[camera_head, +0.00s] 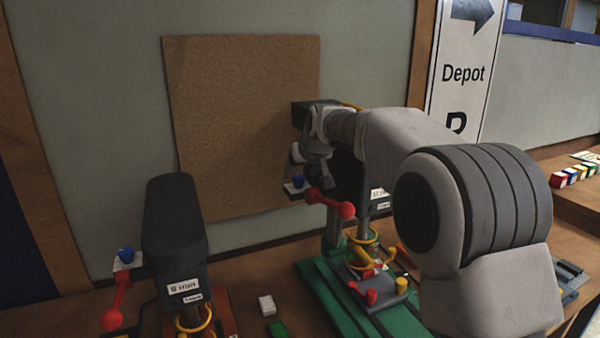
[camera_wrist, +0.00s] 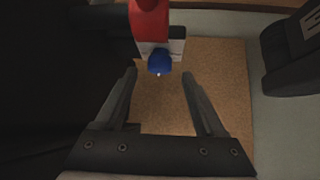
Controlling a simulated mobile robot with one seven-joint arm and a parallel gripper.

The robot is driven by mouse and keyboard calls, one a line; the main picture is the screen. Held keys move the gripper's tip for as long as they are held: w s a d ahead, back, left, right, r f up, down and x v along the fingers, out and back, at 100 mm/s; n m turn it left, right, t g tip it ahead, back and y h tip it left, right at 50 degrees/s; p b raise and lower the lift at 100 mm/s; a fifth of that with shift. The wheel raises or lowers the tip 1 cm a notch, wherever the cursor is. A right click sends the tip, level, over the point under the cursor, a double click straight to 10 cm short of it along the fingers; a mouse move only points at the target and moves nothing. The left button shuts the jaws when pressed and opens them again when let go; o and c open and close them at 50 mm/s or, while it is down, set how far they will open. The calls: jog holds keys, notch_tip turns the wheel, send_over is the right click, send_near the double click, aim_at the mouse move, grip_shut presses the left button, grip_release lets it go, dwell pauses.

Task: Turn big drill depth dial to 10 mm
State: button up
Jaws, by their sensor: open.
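Two dark drill presses show in the head view. The nearer-left drill (camera_head: 175,235) has a red lever (camera_head: 117,302) and a blue dial (camera_head: 126,254) on a white plate at its left side. The other drill, on a green base (camera_head: 335,292), is partly hidden by my arm; it has a red lever (camera_head: 330,203) and a blue dial (camera_head: 298,181). My gripper (camera_head: 314,178) is beside that second drill's dial. In the wrist view, my gripper (camera_wrist: 158,82) is open, and a blue dial (camera_wrist: 159,62) sits just beyond and between the fingertips. The dial's reading is too small to tell.
A brown corkboard (camera_head: 235,120) is on the wall behind. A white block (camera_head: 266,304) and a green block (camera_head: 278,328) lie between the drills. A Depot sign (camera_head: 462,75) stands at the right, with coloured blocks (camera_head: 575,174) on a shelf.

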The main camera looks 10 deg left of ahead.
aim_at(299, 181)
jog(key=shift+x, duration=1.35)
grip_shut()
